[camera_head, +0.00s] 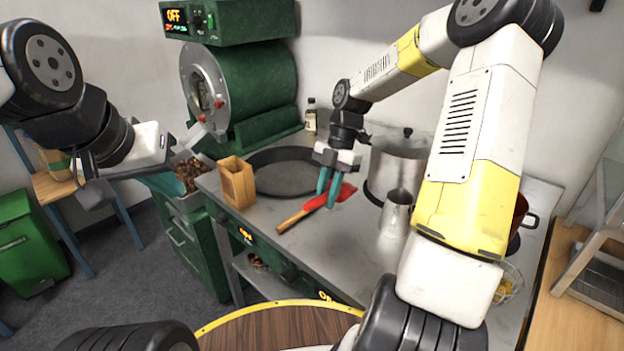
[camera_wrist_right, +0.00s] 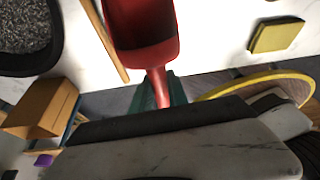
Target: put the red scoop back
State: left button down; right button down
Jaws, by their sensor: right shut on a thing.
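The red scoop (camera_head: 346,192) is in my right gripper (camera_head: 328,188), above the steel counter beside the dark pan. In the right wrist view the scoop (camera_wrist_right: 143,35) shows its bowl, with its red handle between the teal fingers (camera_wrist_right: 158,95). I cannot tell whether it touches the counter. My left gripper (camera_head: 125,178) is at the far left, in front of the chestnut container; its fingertips are hard to make out, so I cannot tell whether it is open.
A wooden stick (camera_head: 292,222) lies near the counter's front edge. A brown box (camera_head: 237,184) stands left of the dark pan (camera_head: 283,172). A steel pot (camera_head: 398,160) and metal jug (camera_head: 395,214) stand to the right. Chestnuts (camera_head: 189,172) are left of the counter; a green roaster (camera_head: 245,90) is behind.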

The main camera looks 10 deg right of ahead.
jog(key=shift+f, duration=3.9)
jog(key=shift+f, duration=0.4)
jog(key=c, duration=1.2)
grip_release()
jog(key=s+d+r+m+t+h, duration=0.1)
jog(key=s+r+m+t+h, duration=0.15)
jog(key=r+m, duration=1)
jog(key=s+a+r+m+t+y, duration=0.1)
jog(key=s+r+m+t, duration=0.5)
jog(key=s+r+m, duration=0.7)
jog(key=shift+s+a+r+t, duration=0.25)
jog(key=shift+s+r+t, duration=0.1)
jog(key=shift+s+r, duration=0.45)
